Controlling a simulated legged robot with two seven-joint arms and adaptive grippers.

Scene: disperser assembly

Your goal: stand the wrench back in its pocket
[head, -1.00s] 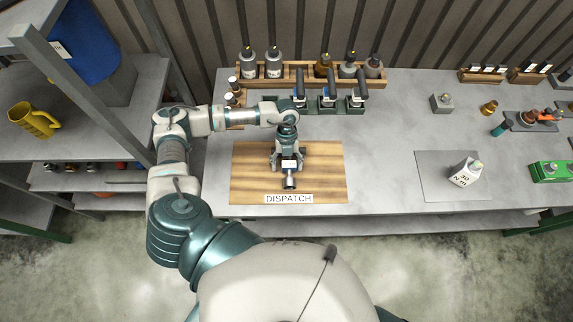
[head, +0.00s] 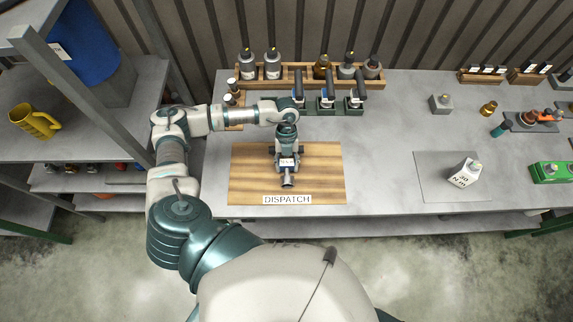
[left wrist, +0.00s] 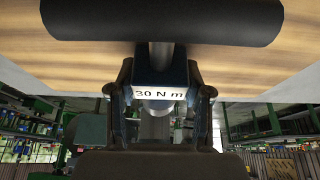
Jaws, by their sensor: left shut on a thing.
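The wrench (left wrist: 160,78) has a thick dark crossbar, a metal shaft and a dark block labelled 30 N m. My left gripper (left wrist: 160,92) is shut on this block, with one finger on each side. In the head view, my left gripper (head: 287,156) is over the wooden DISPATCH board, with the wrench's white label (head: 287,162) between its fingers. I cannot tell whether the wrench touches the board. A dark green rack (head: 328,112) behind the board holds several similar black-handled tools. I cannot make out an empty pocket. My right gripper is out of view.
The DISPATCH board (head: 325,175) is otherwise bare. A wooden rack with bottles (head: 300,72) stands behind the green rack. The table between board and mat is clear.

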